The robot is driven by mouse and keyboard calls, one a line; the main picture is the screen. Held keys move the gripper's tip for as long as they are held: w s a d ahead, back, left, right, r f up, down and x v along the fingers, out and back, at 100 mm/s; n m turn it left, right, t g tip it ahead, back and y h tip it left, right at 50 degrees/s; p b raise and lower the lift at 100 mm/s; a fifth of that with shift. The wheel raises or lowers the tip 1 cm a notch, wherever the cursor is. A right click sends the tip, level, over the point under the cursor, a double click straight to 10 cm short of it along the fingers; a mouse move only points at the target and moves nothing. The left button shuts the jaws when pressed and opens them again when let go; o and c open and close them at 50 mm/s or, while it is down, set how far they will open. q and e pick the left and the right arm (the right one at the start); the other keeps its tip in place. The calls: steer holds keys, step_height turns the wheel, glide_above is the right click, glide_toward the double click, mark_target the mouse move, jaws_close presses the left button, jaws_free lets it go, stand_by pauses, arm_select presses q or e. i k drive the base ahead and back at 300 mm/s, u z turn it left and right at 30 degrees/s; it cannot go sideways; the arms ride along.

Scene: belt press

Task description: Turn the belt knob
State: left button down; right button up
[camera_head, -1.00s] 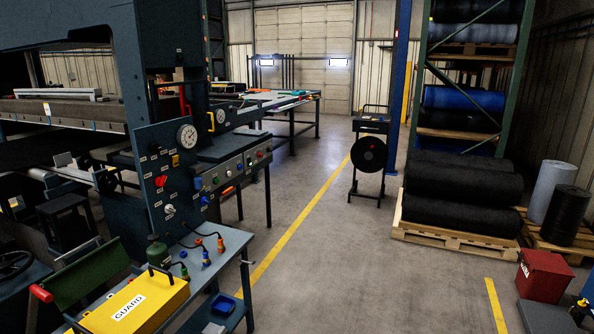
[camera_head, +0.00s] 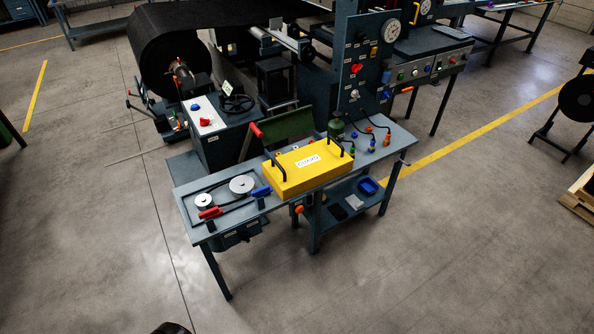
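Several knobs show, and I cannot read which is labelled for the belt. A red knob (camera_head: 205,122) sits on the white sloped plate of a small control box (camera_head: 228,133), beside a blue button. Another red knob (camera_head: 357,68) is on the upright dark blue panel (camera_head: 350,90) of the press, with a white knob below it. Neither of my grippers is in view.
A workbench (camera_head: 405,150) stands in front, carrying a yellow guard box (camera_head: 308,167), two pulleys with a belt, and coloured connectors. A large black belt roll (camera_head: 165,50) is behind at left. Floor is open at the front and left.

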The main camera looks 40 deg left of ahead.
mark_target(244, 236)
steer(key=u, duration=1.75)
